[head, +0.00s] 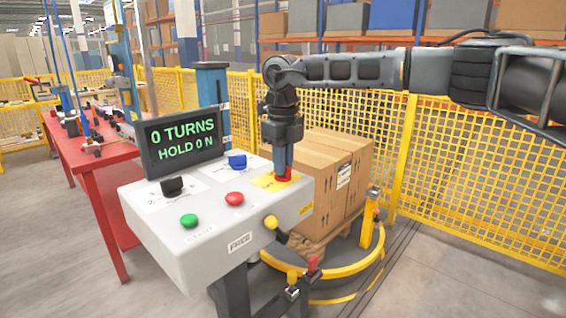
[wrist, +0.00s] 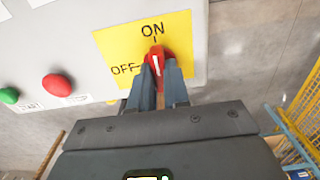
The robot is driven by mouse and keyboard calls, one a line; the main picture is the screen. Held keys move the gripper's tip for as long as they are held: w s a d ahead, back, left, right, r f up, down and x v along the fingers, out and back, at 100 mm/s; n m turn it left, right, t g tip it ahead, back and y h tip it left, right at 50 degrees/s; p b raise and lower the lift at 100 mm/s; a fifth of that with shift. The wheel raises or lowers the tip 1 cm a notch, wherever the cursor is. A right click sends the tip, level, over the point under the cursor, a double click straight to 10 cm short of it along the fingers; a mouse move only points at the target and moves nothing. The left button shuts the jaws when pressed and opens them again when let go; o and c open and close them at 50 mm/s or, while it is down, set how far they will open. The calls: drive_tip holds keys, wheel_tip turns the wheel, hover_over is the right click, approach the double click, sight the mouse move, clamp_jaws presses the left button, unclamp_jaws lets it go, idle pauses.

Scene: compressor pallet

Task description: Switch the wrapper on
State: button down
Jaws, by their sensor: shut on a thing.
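The wrapper's control box (head: 215,215) is a pale grey console with a yellow plate (wrist: 113,45) marked ON at the top and OFF at the left. A red rotary switch (wrist: 154,58) sits on that plate, and its white line points up toward ON. My gripper (wrist: 158,78) is shut on the red switch, one finger on each side. In the head view my gripper (head: 284,170) comes down on the switch from above and hides part of it. The display (head: 183,140) is lit and reads "0 TURNS HOLD 0 N".
Green (head: 189,220) and red (head: 234,198) buttons, black (head: 172,186) and blue (head: 237,161) knobs and a yellow knob (head: 271,222) are close by. Boxes (head: 318,185) stand on the turntable (head: 350,268) behind. A yellow mesh fence (head: 480,180) runs along the back.

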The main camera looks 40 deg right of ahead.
drive_tip(key=c, duration=1.1)
unclamp_jaws()
drive_tip(key=shift+r, duration=3.9)
